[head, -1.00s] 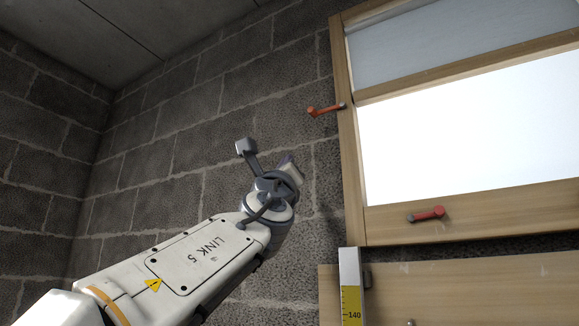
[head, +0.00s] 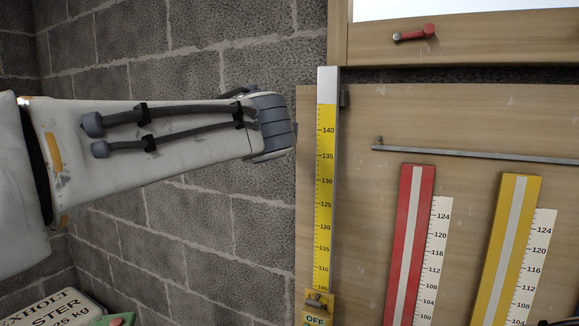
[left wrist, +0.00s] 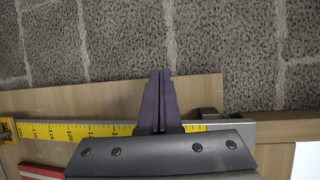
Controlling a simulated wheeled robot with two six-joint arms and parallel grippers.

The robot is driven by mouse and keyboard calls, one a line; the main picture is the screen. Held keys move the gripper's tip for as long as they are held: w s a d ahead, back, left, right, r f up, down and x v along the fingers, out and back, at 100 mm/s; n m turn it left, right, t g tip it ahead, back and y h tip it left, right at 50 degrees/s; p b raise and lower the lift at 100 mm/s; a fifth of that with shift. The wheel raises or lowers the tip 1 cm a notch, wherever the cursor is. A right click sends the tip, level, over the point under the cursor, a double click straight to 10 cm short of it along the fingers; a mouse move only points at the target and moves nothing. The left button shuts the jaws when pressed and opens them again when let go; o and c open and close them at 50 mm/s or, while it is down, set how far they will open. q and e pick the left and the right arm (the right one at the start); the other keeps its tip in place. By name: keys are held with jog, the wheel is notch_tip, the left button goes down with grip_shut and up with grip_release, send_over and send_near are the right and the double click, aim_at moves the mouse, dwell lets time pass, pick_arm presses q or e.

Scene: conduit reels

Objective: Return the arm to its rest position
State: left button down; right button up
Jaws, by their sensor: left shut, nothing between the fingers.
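My left arm comes in from the left in the head view, with its wrist end near the wooden board's left edge. The gripper itself is not visible there. In the left wrist view my left gripper (left wrist: 160,73) is shut and empty, its two dark fingers side by side. Behind the fingers are a wooden board and a grey block wall (left wrist: 240,50). My right gripper is in neither view.
A wooden board (head: 400,120) carries a yellow measuring rule (head: 326,190), a grey rail (head: 470,153), a red strip (head: 409,245) and a yellow strip (head: 510,245). A red handle (head: 415,34) is on the frame above. A labelled bag (head: 50,310) sits at lower left.

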pick_arm(q)
jog(key=s+f+n+g+p, duration=0.1)
jog(key=s+f+n+g, duration=0.4)
jog(key=f, duration=0.7)
jog(key=s+f+n+g, duration=0.1)
jog(key=s+f+g, duration=0.3)
jog(key=s+f, duration=0.55)
jog(key=s+a+f+n+g+p, duration=0.1)
jog(key=s+f+n+g, duration=0.4)
jog(key=s+f, duration=1)
jog(key=s+a+g, duration=0.1)
jog(key=s+g, duration=0.1)
jog(key=s, duration=0.2)
jog(key=shift+s+f+n+g+h, duration=0.2)
jog(key=shift+s+n+g+h, duration=0.1)
jog(key=shift+h, duration=0.1)
